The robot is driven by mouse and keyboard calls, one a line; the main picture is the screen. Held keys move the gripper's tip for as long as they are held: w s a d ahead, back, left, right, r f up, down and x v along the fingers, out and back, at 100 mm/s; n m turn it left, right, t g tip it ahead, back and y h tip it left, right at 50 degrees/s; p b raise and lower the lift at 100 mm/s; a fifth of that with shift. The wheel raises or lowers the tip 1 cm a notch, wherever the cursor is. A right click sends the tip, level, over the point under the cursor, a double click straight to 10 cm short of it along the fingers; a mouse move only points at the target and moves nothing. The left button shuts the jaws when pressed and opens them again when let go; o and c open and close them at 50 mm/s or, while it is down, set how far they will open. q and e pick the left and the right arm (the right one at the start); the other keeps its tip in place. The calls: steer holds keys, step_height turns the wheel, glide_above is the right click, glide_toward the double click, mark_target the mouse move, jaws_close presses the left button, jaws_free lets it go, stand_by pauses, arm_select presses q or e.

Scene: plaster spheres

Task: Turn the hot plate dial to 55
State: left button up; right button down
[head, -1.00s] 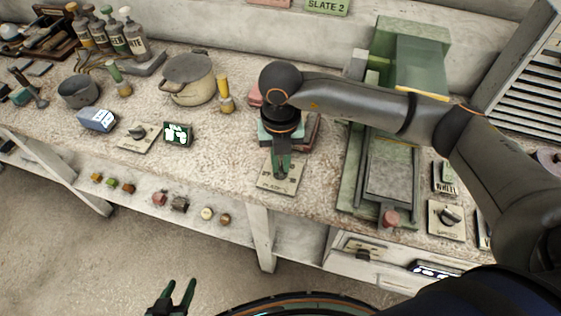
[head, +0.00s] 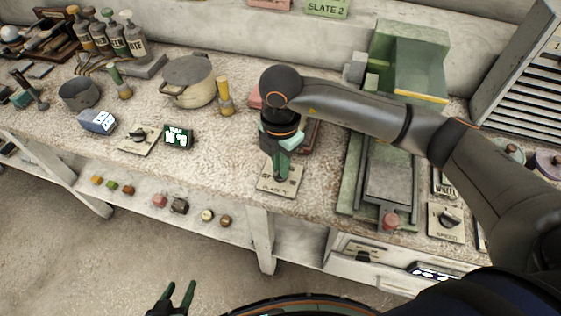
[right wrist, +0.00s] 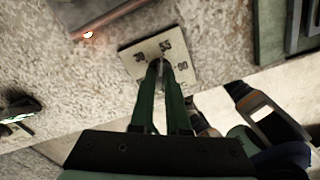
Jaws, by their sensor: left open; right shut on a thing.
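The dial plate (head: 288,188), a pale square marked "PLATE °C", lies at the front of the bench. My right gripper (head: 281,177) points down at it with its fingers shut on the dial, which they mostly hide. In the right wrist view the fingertips (right wrist: 160,66) meet at the middle of the plate (right wrist: 177,45). The 55 mark lies just beyond the fingertips, with other numbers at either side. The dial's exact pointing is hidden. A reddish-brown slab (head: 311,137), perhaps the hot plate, is partly hidden behind my gripper. My left gripper (head: 175,296) is open and empty, low in front of the bench.
A second dial plate (head: 137,139) and a small lit display (head: 178,137) stand to the left. A lidded pot (head: 190,80) and a yellow-topped bottle (head: 224,96) are behind. A green machine (head: 385,190) and a speed dial (head: 446,221) stand to the right.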

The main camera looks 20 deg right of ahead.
steer(key=shift+r+m, duration=0.1)
steer(key=shift+m, duration=0.5)
steer(key=c, duration=0.9)
jaws_free()
step_height(320, 180, up, 12)
steer(key=shift+r, duration=0.2)
